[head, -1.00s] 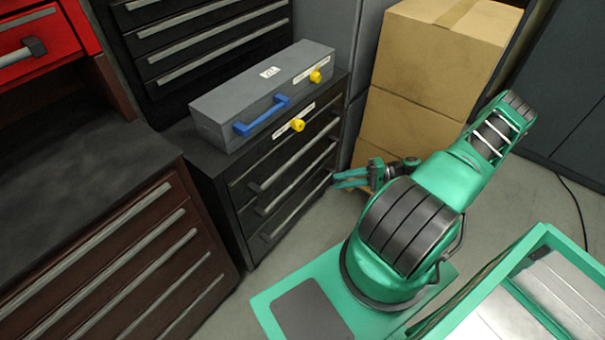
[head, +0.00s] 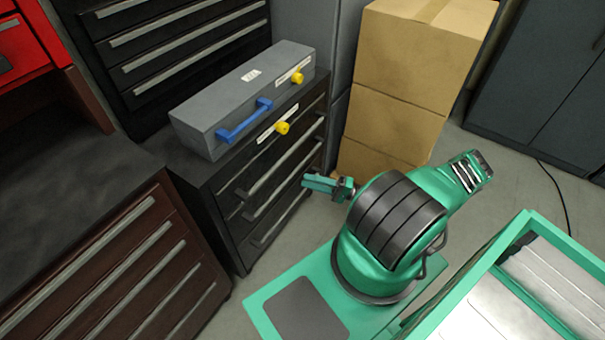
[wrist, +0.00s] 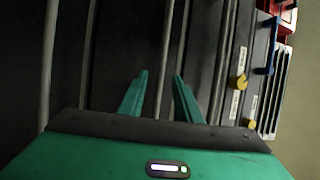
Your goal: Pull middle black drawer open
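The black drawer cabinet (head: 226,232) stands left of my arm, with long horizontal bar handles on its front. All its drawers look shut. The middle drawer's handle (head: 283,182) is partly behind my gripper in the head view. My gripper (head: 306,182) is open and empty, close in front of the cabinet near the handles' right part. In the wrist view the drawer front is turned sideways, and a handle bar (wrist: 169,50) runs in line with the gap between my open fingers (wrist: 161,82). Whether the fingers reach around the bar cannot be told.
A grey toolbox (head: 215,125) with a blue handle (head: 244,121) lies on the cabinet. Stacked cardboard boxes (head: 400,70) stand behind my arm. A brown drawer bench (head: 120,270) is at the left.

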